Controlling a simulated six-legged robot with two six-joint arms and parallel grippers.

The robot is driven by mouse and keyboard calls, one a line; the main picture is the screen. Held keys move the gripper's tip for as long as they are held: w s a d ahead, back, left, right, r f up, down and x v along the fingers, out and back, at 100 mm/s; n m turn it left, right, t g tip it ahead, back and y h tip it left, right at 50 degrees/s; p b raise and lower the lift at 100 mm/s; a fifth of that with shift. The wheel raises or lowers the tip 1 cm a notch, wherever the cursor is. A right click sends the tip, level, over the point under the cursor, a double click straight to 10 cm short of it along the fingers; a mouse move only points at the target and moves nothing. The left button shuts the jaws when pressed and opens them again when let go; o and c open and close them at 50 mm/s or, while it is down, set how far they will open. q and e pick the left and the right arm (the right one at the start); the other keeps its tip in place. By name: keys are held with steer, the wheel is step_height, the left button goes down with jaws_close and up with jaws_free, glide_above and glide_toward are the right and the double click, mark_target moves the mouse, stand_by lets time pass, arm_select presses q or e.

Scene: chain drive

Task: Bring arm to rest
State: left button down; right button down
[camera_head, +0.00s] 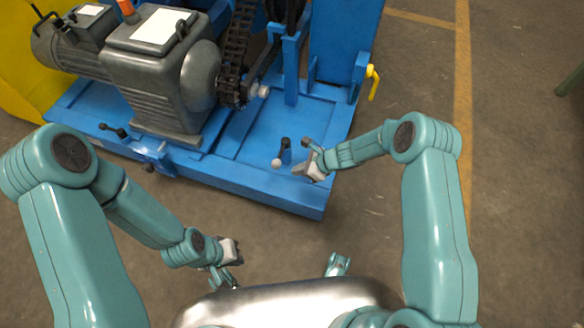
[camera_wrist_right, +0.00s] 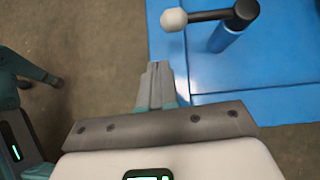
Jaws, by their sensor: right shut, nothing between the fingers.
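My right gripper (camera_head: 301,168) is at the front right corner of the blue machine base, close to a lever with a pale ball knob (camera_head: 277,163). In the right wrist view its fingers (camera_wrist_right: 156,72) are together with nothing between them. The ball knob (camera_wrist_right: 173,19) and its dark lever arm show just ahead and to the right of the fingertips, apart from them. My left gripper (camera_head: 232,280) hangs low at the lower left, in front of the base and clear of it. It is too small and side-on to tell whether it is open or shut.
The blue base (camera_head: 300,192) carries a grey motor and gearbox (camera_head: 165,75) and a black chain (camera_head: 235,50). A yellow handle (camera_head: 374,82) sticks out at the base's right side. Concrete floor (camera_head: 520,200) lies free on the right and in front of the base.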

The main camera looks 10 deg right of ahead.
steer(key=s+p+v, duration=0.1)
steer(key=p+v, duration=0.1)
steer(key=v, duration=0.6)
steer(key=shift+a+r, duration=0.2)
steer(key=shift+a, duration=0.05)
steer(key=shift+a+r, duration=0.1)
steer(key=s+n+g+h, duration=0.4)
steer(key=s+n, duration=1.5)
steer(key=s, duration=0.6)
step_height(320, 180, up, 25)
steer(key=w+n+t+p, duration=0.1)
steer(key=p, duration=2.3)
steer(key=shift+a+n+p, duration=0.3)
steer(key=shift+p, duration=0.1)
